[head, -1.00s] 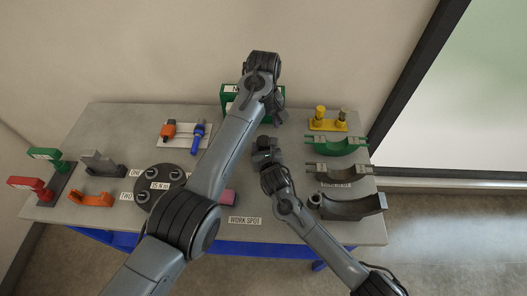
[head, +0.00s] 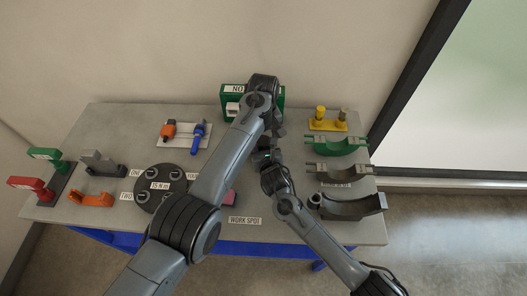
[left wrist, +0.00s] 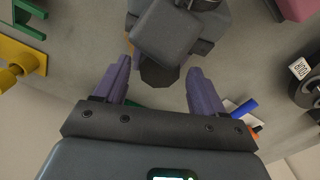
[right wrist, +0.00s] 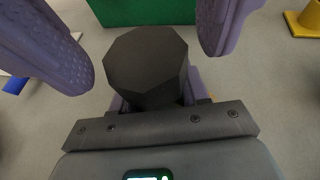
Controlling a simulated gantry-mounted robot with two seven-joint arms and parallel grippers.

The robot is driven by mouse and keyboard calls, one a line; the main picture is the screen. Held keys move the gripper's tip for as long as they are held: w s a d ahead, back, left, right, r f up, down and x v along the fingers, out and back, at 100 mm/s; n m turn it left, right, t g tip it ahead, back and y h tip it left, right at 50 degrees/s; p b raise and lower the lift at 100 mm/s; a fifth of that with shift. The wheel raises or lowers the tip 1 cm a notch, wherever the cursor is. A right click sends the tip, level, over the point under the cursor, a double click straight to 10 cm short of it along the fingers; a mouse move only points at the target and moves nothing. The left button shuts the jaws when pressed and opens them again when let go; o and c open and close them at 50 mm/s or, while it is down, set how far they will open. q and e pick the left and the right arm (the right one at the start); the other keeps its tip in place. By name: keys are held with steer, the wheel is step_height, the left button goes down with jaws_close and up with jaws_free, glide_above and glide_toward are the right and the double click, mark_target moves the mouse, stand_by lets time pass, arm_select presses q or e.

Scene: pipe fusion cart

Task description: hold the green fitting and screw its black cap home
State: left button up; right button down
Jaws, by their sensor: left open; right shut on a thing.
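The black cap (right wrist: 147,66) has a flat, many-sided top in the right wrist view. It also shows in the left wrist view (left wrist: 158,75). My right gripper (head: 264,153) is shut behind the cap on what I take to be the green fitting, whose body is hidden. My left gripper (left wrist: 159,68) is open, with its two purple fingers on either side of the cap and gaps between. In the head view the left gripper (head: 279,128) is close above the right one. How far the cap is screwed on cannot be seen.
A green box (head: 273,101) stands at the back. A black round plate (head: 160,190) lies left of centre. Green, grey and black saddles (head: 340,146) and a yellow stand (head: 328,125) line the right side. A WORK SPOT label (head: 244,220) lies near the front edge.

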arm_select(q)
steer(key=shift+f, duration=0.75)
steer(key=c, duration=1.1)
steer(key=m, duration=0.3)
steer(key=o, duration=1.2)
steer(key=shift+r, duration=2.25)
